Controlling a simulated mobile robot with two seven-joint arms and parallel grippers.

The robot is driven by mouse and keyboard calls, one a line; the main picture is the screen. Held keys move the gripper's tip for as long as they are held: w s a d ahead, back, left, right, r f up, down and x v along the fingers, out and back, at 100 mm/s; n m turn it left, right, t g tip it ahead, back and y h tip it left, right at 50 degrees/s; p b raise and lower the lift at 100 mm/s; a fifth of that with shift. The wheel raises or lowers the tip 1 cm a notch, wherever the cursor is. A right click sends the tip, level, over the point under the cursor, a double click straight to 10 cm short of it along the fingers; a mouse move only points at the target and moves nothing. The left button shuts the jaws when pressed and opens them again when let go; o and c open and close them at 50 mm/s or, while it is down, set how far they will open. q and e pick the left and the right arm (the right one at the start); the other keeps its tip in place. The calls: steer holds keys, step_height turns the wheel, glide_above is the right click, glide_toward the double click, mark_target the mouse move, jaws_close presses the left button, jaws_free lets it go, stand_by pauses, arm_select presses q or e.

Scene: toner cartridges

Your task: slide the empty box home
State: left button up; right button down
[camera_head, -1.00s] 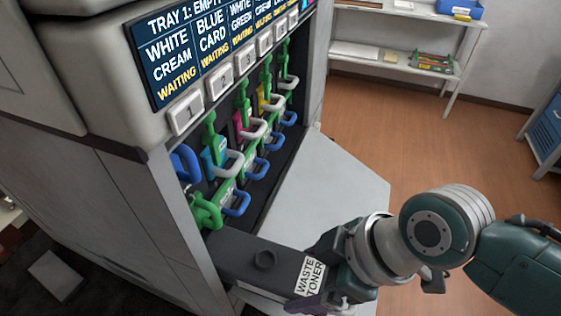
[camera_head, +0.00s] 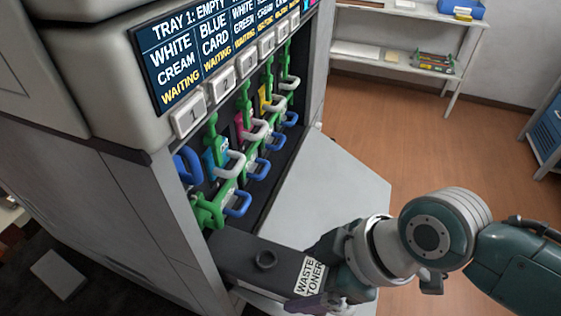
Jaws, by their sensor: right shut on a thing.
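The empty box is a long dark grey waste toner box (camera_head: 235,256) with a round port on top and a white "WASTE TONER" label (camera_head: 309,277) at its near end. Its far end is in the low opening of the printer (camera_head: 185,235), below the cartridge row; most of its visible length sticks out. My right gripper (camera_head: 326,280) is shut on the labelled outer end. The inner end is hidden inside the printer. My left gripper is not in view.
Several cartridges with blue and white handles and green levers (camera_head: 209,211) stand in the bay just above the box. A pale grey panel (camera_head: 325,210) lies beside the box. A white shelf (camera_head: 400,62) stands at the back; the brown floor (camera_head: 440,135) is open.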

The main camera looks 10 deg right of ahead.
mark_target(277, 264)
stand_by(0.3)
steer(key=shift+w+a+b, duration=0.3)
steer(key=shift+w+a, duration=0.3)
steer(key=shift+a, duration=0.3)
steer(key=shift+w+a, duration=0.1)
steer(key=shift+w+a, duration=0.2)
steer(key=shift+a, duration=0.1)
steer(key=shift+w+a+b, duration=0.35)
steer(key=shift+a, duration=0.2)
steer(key=shift+w+a, duration=0.1)
steer(key=shift+w+a+b, duration=0.4)
steer(key=shift+w+a, duration=0.05)
steer(key=shift+a, duration=0.25)
steer(key=shift+f, duration=0.1)
